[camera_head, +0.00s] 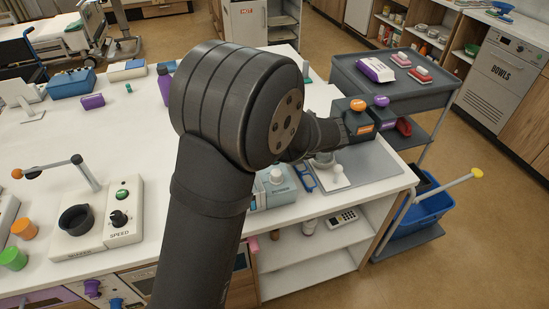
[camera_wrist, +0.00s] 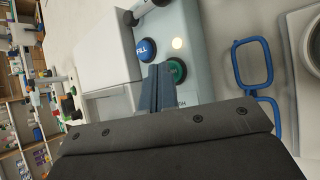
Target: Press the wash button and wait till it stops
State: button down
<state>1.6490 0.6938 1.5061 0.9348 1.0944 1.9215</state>
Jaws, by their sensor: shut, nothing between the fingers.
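The green wash button (camera_wrist: 177,70) sits on a pale blue-grey machine (camera_wrist: 198,75) in the wrist view; only the end of its label, "SH", shows. The blue FILL button (camera_wrist: 145,50) is beside it, with a pale, bright round lamp (camera_wrist: 178,43) close by. My gripper (camera_wrist: 160,68) is shut and empty. Its fingertips overlap the edge of the green button in the picture; I cannot tell whether they touch it. In the head view the machine (camera_head: 282,193) is partly hidden behind my arm, and the buttons are not clear.
A blue looped frame (camera_wrist: 252,62) lies right beside the machine. A grey tray area (camera_head: 372,165) is at the counter's right end. Dark boxes with orange and purple knobs (camera_head: 381,101) stand behind it. A grey trolley (camera_head: 420,90) is beyond. The speed-dial device (camera_head: 122,212) is at left.

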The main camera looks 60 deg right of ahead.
jog(key=shift+r, duration=0.7)
jog(key=shift+r, duration=2.5)
notch_tip(320, 180, up, 4)
jog(key=shift+f, duration=0.1)
